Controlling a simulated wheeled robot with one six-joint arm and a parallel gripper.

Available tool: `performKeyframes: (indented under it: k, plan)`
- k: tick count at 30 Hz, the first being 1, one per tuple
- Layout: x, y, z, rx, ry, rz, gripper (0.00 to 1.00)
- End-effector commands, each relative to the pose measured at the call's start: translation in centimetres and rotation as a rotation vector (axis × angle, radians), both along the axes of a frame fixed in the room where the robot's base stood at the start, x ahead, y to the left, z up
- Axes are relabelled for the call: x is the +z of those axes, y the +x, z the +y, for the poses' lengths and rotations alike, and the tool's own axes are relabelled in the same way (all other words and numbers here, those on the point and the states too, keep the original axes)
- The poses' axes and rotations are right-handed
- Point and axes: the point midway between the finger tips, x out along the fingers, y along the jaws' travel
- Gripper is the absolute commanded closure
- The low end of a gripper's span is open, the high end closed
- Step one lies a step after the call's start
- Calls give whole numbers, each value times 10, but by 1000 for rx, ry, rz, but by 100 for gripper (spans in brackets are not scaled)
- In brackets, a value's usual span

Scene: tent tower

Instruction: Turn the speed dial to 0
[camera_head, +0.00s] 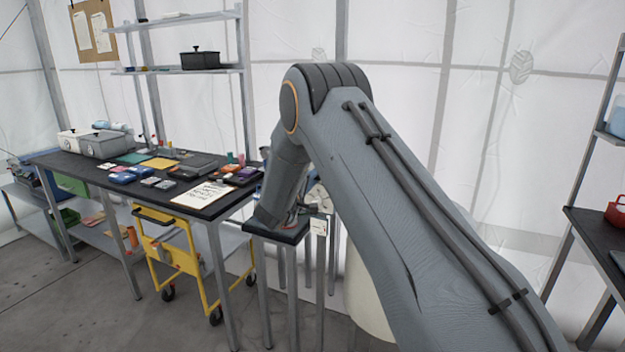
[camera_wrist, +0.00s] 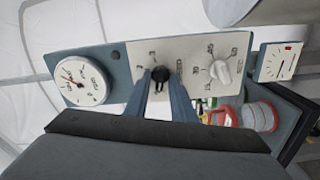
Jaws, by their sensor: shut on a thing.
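In the wrist view a control panel (camera_wrist: 120,78) with a pale face shows turned on its side. A black knob (camera_wrist: 160,73) sits near its middle, with small marks around it. My gripper (camera_wrist: 163,80) has a finger on each side of this knob and is shut on it. A white knob (camera_wrist: 220,71) with a numbered scale is to the right, clear of the fingers. The lettering is too small to tell which knob is the speed dial. In the head view my arm hides most of the panel and the fingers.
A round white gauge (camera_wrist: 83,80) is at the panel's left end. A square meter (camera_wrist: 283,62) and a red-rimmed jar (camera_wrist: 262,116) are at the right. In the head view a small dark stand (camera_head: 270,233) is under my wrist, beside a cluttered black table (camera_head: 190,207).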

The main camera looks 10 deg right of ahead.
Motion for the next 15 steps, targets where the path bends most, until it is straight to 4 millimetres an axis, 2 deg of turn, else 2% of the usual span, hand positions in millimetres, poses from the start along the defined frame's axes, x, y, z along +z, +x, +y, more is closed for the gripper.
performKeyframes:
  k: [8,9,15]
  plan:
    - [1,1,3,7,-2,-1,100]
    - [1,1,3,6,-2,-1,72]
    - [0,0,0,1,0,0,72]
